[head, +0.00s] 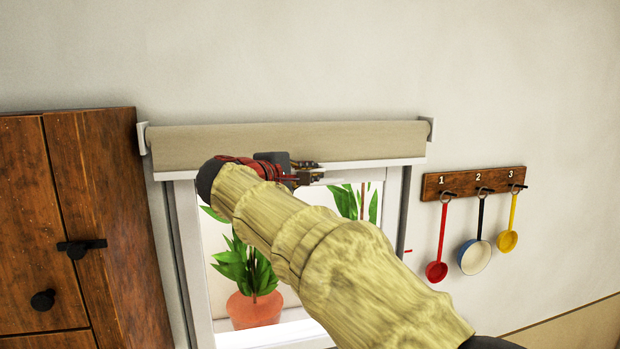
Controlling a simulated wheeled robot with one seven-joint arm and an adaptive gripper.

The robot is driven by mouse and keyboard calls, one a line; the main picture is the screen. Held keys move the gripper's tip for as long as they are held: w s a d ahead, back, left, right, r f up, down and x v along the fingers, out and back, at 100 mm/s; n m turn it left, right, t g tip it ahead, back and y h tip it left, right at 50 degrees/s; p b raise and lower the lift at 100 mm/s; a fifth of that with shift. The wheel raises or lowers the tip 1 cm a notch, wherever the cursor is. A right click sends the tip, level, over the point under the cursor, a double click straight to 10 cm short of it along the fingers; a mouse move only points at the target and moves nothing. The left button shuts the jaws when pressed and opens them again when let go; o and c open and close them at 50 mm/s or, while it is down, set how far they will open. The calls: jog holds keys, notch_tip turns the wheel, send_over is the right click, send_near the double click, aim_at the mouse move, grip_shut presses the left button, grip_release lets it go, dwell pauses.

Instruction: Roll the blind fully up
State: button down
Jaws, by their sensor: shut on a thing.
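The beige blind (370,141) is rolled up near the top of the window, between two white end brackets. Only a short strip of cloth shows, and its lower edge, with a pale bar (395,162), sits just above the glass. My gripper (318,173) is at that lower edge, right of the middle of the window, and is shut on the bar. The exact contact is small and partly hidden by my wrist. My arm crosses the window from the lower right.
A wooden cabinet (100,220) with black handles stands left of the window. A potted plant (254,308) shows through the window (390,215). On the right, a wooden rack (473,183) holds a red ladle (437,270), a blue-rimmed pan (474,257) and a yellow ladle (508,240).

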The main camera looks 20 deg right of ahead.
jog(key=shift+r, duration=0.4)
jog(key=c, duration=2.3)
grip_release()
jog(key=shift+c, duration=0.2)
jog(key=o, duration=0.4)
jog(key=shift+c, duration=0.2)
jog(key=shift+f, duration=0.15)
jog(key=v, duration=1.2)
